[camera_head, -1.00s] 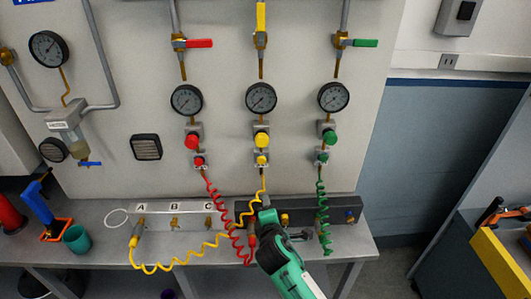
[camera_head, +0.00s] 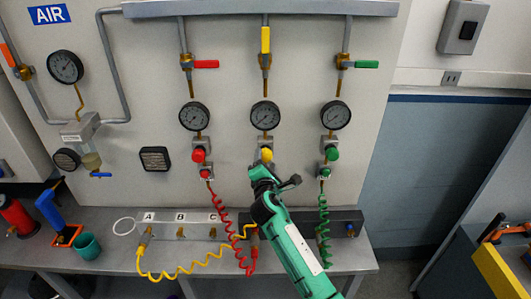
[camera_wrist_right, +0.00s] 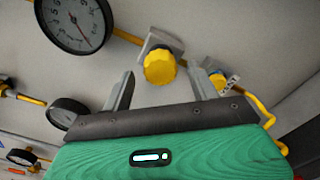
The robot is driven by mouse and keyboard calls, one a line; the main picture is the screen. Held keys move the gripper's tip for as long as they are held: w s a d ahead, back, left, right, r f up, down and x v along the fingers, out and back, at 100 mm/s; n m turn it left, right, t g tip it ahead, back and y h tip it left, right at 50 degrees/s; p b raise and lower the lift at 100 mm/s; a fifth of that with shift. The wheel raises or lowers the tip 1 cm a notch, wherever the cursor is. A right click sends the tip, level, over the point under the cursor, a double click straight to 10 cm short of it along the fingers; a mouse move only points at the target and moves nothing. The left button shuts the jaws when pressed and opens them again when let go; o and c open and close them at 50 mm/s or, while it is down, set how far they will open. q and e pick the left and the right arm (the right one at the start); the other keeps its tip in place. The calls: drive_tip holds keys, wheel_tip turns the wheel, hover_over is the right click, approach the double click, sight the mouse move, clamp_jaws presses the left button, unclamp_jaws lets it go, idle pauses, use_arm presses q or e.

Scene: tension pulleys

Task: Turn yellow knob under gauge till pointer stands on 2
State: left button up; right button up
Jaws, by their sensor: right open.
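The yellow knob (camera_head: 267,155) sits on the panel under the middle round gauge (camera_head: 265,116), between the red and green knobs. My right gripper (camera_head: 262,170) is just below the knob and partly covers that area. In the right wrist view the open gripper fingers (camera_wrist_right: 160,90) are spread on either side of the yellow knob (camera_wrist_right: 160,67), which lies a little beyond the tips, with nothing held. The gauge (camera_wrist_right: 75,20) shows tilted and cut off at the upper left; its pointer slants toward the lower right, and I cannot tell its exact reading. My left gripper is out of view.
A red knob (camera_head: 198,155) and a green knob (camera_head: 333,154) flank the yellow one. A smaller yellow fitting (camera_wrist_right: 218,80) sits close by the right finger. Coiled red (camera_head: 225,215) and green (camera_head: 323,225) hoses hang beside my arm. A yellow hose (camera_head: 180,276) lies along the bench.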

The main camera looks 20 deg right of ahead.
sight(265, 158)
drive_tip(key=shift+x, duration=1.7)
drive_tip(key=shift+c, duration=0.2)
drive_tip(key=c, duration=1)
